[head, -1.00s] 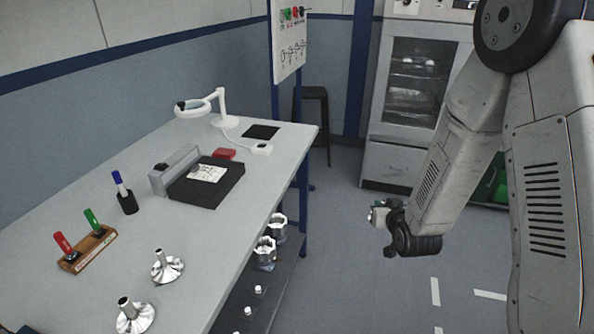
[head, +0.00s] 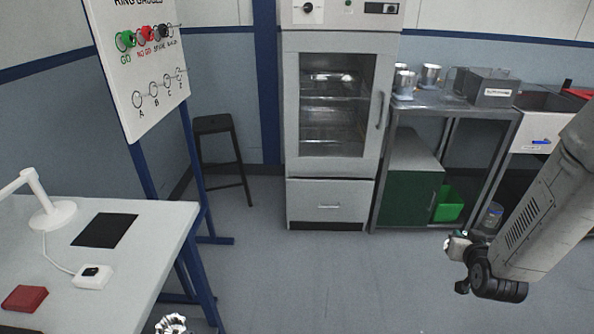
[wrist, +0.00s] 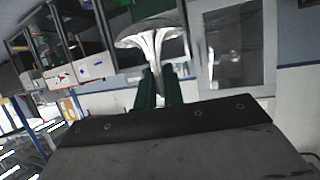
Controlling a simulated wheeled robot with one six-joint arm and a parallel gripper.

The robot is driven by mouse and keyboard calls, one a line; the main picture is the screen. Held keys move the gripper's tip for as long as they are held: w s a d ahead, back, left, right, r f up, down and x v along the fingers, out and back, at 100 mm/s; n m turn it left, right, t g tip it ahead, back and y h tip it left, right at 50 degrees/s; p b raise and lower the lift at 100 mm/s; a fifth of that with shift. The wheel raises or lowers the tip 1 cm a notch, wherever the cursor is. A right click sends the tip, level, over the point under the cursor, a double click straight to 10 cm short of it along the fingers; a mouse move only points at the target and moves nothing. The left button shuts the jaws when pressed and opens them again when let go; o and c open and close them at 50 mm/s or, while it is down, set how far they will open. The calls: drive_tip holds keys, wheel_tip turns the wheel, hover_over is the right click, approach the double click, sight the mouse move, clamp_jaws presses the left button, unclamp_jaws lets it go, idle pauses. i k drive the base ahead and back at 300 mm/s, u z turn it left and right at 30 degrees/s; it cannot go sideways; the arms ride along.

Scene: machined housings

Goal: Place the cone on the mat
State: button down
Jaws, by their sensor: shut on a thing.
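The cone, a shiny silver flared piece (wrist: 152,42), is held by its narrow stem between the dark green fingers of my gripper (wrist: 157,86) in the wrist view, with its wide end away from the palm. In the head view my gripper (head: 457,246) is at the right, over open floor and well away from the table; the cone shows there only as a small pale bit. A flat black square mat (head: 105,230) lies bare on the grey table at the left, apart from my gripper.
A white lamp (head: 48,212), a white box with a cable (head: 92,276) and a red block (head: 24,298) are near the mat. A stool (head: 222,160), a glass-door cabinet (head: 335,120) and a steel bench (head: 450,106) stand behind.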

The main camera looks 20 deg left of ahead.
sight(105, 229)
drive_tip(key=u, duration=0.1)
drive_tip(key=i, duration=1.2)
drive_tip(key=u, duration=0.55)
